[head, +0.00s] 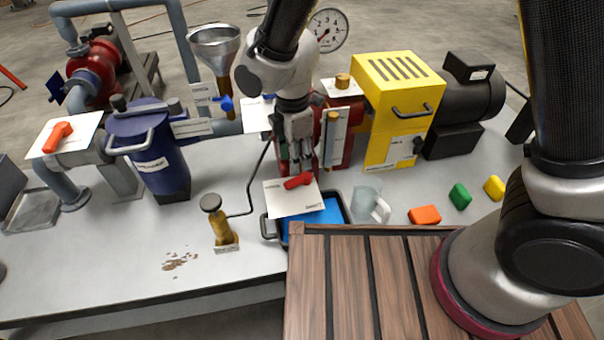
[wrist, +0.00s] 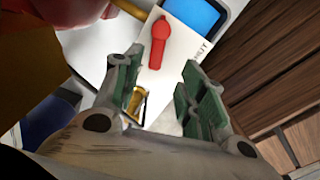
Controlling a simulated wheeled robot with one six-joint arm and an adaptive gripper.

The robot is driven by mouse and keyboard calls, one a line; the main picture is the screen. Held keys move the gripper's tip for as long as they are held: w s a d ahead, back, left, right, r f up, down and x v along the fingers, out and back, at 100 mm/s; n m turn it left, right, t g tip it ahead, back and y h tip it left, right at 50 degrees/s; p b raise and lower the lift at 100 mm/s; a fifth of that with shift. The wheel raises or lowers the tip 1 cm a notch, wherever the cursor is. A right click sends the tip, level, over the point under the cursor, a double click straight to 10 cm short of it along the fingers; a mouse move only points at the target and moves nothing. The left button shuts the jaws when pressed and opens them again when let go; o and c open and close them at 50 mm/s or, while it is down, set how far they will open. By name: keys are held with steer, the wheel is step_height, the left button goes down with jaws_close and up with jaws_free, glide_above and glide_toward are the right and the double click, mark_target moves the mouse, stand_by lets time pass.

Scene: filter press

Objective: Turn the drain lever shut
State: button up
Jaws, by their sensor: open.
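The drain lever (head: 298,181) is a small red handle on a white plate (head: 288,201) above a blue-filled tray. It lies nearly level across the upper part of the plate in the head view. The red lever also shows in the wrist view (wrist: 158,45), running lengthwise, with the word SHUT printed to its right. The lever does not point at that word. My gripper (head: 299,160) hangs just above and behind the lever. In the wrist view my gripper (wrist: 161,75) has its fingers spread, with nothing held, and the lever lies beyond the fingertips, between their lines.
A red body with a brass-topped post (head: 333,122) stands close to my gripper's right. The tray (head: 348,213) is below the plate. A glass mug (head: 371,204) stands to its right, and a brass hand pump (head: 217,222) to its left. A yellow box (head: 398,97) stands behind.

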mark_target(294, 180)
steer(key=shift+w+a+f+n, duration=0.1)
steer(key=shift+a+n, duration=0.05)
steer(key=shift+n, duration=0.35)
step_height(294, 180, down, 8)
steer(key=shift+r, duration=0.2)
jaws_close()
